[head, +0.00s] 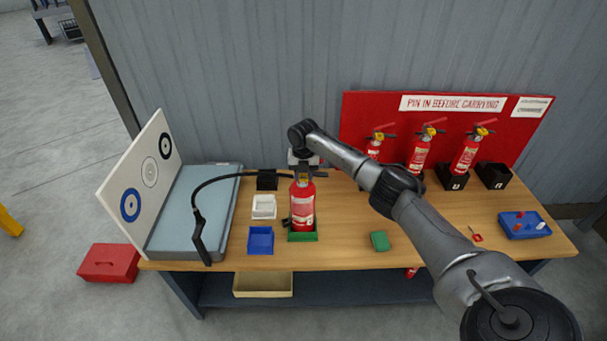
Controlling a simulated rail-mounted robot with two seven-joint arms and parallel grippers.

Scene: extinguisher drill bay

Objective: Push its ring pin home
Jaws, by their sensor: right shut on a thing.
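A red fire extinguisher (302,208) with a pale label stands upright on a green base (303,237) in the middle of the bench. Its black hose (196,200) runs left and ends in a black horn on the bench. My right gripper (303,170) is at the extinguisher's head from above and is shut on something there. The fingertips and the ring pin are too small and covered to make out. A small red item with a thin shaft (476,237) lies on the bench at the right. My left gripper is not in view.
White (264,213) and blue (260,240) trays and a black block (267,180) stand left of the extinguisher. A green block (380,241) lies to its right. Three extinguishers (420,155) stand before a red board (362,108). A target board (140,185) stands left.

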